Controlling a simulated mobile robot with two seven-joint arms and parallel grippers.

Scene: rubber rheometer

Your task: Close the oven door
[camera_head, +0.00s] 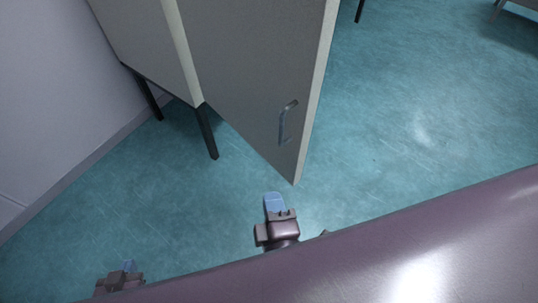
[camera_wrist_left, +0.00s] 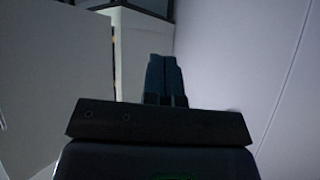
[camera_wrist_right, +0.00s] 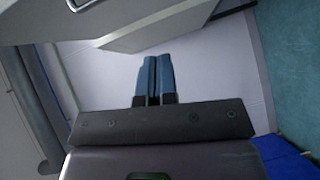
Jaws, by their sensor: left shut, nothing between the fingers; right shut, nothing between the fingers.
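The oven door (camera_head: 245,65) is a grey panel in the head view, standing open at an angle to the oven body (camera_head: 135,40). Its metal handle (camera_head: 284,122) is near its free edge. My right gripper (camera_head: 273,203) is shut and empty, below the door's lower corner in the picture and apart from it. Its closed blue fingers (camera_wrist_right: 153,80) also show in the right wrist view, below a pale panel edge. My left gripper (camera_head: 129,266) is at the lower left, away from the door. It is shut and empty, with its fingers (camera_wrist_left: 165,78) together in the left wrist view.
The oven stands on dark legs (camera_head: 207,131) near a pale wall (camera_head: 50,100) at left. The teal floor (camera_head: 430,110) is open to the right of the door. A piece of furniture (camera_head: 520,5) shows at the far top right.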

